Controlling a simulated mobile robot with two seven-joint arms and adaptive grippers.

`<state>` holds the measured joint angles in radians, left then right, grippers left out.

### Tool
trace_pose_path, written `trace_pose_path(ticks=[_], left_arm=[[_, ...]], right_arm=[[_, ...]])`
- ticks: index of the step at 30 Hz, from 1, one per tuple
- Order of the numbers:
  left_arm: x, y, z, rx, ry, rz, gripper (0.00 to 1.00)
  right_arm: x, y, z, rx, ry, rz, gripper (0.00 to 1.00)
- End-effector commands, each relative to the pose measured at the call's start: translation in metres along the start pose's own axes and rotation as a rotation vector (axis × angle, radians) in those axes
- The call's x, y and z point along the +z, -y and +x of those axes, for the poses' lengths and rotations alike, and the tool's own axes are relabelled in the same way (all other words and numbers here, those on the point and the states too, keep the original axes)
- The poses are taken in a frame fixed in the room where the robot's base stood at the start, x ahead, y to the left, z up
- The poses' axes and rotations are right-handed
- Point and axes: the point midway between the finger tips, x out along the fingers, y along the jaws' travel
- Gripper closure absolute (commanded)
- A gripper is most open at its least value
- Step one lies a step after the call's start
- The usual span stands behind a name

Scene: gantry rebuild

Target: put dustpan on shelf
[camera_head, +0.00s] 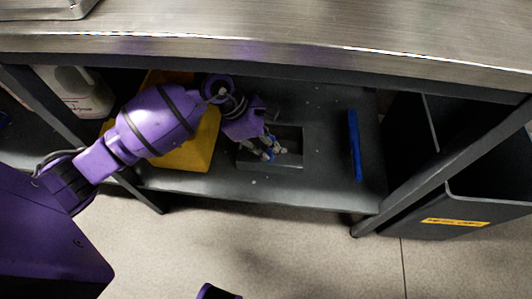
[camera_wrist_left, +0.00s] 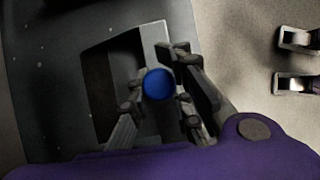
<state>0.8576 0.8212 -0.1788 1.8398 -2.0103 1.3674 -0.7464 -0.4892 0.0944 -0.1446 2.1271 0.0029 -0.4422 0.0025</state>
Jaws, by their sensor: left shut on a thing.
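A dark grey dustpan (camera_head: 291,158) with an open, box-like pan sits on the lower shelf (camera_head: 325,178) under the steel table, near the shelf's middle. My left gripper (camera_head: 268,151) reaches in over it from the left. In the left wrist view, the gripper's fingers (camera_wrist_left: 158,88) are shut on a blue rounded part, which looks like the end of the dustpan's handle.
A yellow object (camera_head: 190,155) lies on the shelf behind my left arm, near a whitish jug (camera_head: 75,92). Dark bins (camera_head: 460,213) are beyond the right leg. The tabletop (camera_head: 300,35) overhangs the shelf.

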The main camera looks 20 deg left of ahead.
Motion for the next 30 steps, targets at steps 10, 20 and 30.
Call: trace_pose_path(ticks=[10, 20, 30], left_arm=[[-0.022, -0.009, 0.01, 0.001, 0.003, 0.0, 1.0], [-0.038, -0.011, 0.036, 0.002, 0.004, 0.002, 1.0], [-0.041, -0.01, 0.039, 0.0, 0.001, 0.001, 0.78]], right_arm=[[0.004, 0.0, 0.008, -0.001, 0.006, -0.003, 0.6], [0.012, -0.001, 0.022, -0.005, 0.02, -0.017, 0.6], [0.01, -0.002, 0.022, -0.006, 0.016, -0.021, 0.6]])
